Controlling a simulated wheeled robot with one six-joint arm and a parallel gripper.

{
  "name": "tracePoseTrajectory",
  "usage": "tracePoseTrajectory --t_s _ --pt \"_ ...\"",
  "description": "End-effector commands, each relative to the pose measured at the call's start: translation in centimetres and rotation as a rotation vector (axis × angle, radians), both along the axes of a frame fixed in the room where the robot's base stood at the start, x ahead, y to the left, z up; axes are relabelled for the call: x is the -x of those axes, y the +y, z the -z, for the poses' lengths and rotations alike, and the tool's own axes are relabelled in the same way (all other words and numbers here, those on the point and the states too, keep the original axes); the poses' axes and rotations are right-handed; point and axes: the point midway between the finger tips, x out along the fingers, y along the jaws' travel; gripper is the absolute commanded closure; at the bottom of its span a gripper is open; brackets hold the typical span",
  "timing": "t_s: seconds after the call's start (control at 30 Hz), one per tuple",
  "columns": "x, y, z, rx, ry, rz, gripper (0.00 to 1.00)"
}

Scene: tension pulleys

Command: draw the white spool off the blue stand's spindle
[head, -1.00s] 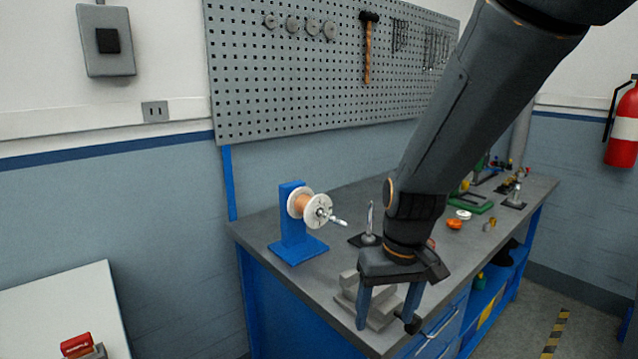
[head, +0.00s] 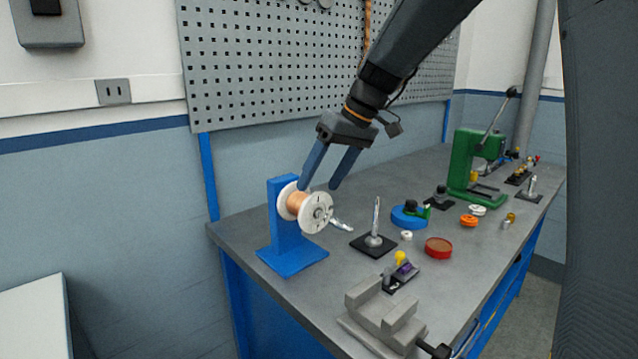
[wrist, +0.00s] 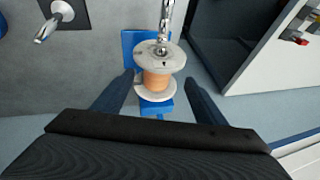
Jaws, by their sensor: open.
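The white spool (head: 318,212), wound with copper-coloured wire, sits on the spindle of the blue stand (head: 287,236) at the near left of the bench. A metal spindle end (head: 341,225) sticks out from the spool's front flange. My gripper (head: 318,187) is open and just above the spool in the head view, fingers pointing down. In the wrist view the spool (wrist: 157,82) lies between and beyond my two fingertips (wrist: 158,78), with a finger on each side and no clear contact. The spindle (wrist: 164,25) and part of the blue stand (wrist: 130,42) also show there.
A metal post on a black base (head: 374,243) stands close right of the stand. A grey vise (head: 382,318) is at the front edge. A red dish (head: 438,248), blue disc (head: 405,218) and green press (head: 466,170) are farther right. The pegboard (head: 260,70) rises behind.

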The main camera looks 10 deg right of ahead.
Motion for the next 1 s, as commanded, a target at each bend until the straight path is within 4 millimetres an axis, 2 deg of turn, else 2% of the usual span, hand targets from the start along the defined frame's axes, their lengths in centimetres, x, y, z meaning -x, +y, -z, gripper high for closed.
tracePoseTrajectory --t_s 0.37,0.7,1.0 --pt "-0.5 0.9 2.0 0.0 0.0 -0.007 0.35" --pt "-1.2 2.8 6.3 0.0 0.003 -0.006 0.35" --pt "-1.7 3.5 8.2 0.002 0.0 -0.004 0.35"
